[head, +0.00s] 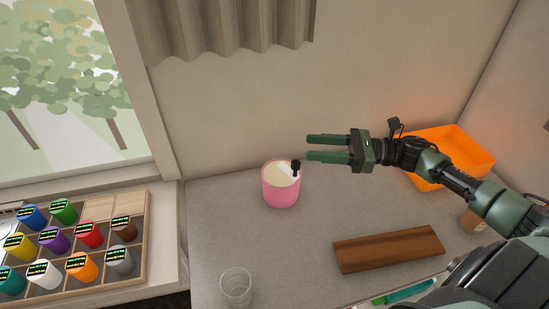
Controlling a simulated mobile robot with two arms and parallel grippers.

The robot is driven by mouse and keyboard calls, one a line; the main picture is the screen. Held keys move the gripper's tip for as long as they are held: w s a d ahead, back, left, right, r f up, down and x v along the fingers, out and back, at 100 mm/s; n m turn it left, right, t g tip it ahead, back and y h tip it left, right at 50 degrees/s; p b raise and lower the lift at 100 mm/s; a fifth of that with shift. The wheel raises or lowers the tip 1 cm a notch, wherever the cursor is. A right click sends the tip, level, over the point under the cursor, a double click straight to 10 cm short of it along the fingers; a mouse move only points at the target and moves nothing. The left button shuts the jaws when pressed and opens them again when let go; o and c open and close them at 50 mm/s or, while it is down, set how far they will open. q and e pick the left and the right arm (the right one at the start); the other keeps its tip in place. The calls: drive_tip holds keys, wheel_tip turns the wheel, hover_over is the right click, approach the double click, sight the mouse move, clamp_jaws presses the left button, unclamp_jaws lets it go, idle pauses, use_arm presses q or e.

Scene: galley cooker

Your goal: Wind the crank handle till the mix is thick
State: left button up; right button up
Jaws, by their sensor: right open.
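A pink pot (281,191) stands upright on the grey counter near the back wall. A pale cream mix (278,177) shows inside it; how thick it is I cannot tell. A crank handle with a white arm and a black knob (295,167) sits at the top right of the pot. My right gripper (308,148) is open and empty, just right of and above the knob, its green fingers pointing left. The fingers appear apart from the knob. My left gripper is not in view.
A wooden board (388,249) lies right of centre, with a clear glass (236,287) at the front. An orange bin (450,152) stands at the back right, partly behind my right arm. A wooden rack (110,285) with several coloured jars is at the left.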

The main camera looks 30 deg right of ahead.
drive_tip(key=b, duration=0.6)
approach(288, 168)
drive_tip(key=a+r, duration=0.4)
drive_tip(key=p+x, duration=0.2)
drive_tip(key=x, duration=0.4)
drive_tip(key=shift+w+a+r, duration=0.1)
drive_tip(key=shift+a, duration=0.2)
drive_tip(key=shift+w+a+p, duration=0.25)
drive_tip(key=shift+a+p, duration=0.1)
drive_tip(key=shift+a, duration=0.1)
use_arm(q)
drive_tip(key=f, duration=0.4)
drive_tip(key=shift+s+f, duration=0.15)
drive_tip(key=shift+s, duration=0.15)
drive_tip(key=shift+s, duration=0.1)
use_arm(e)
clamp_jaws()
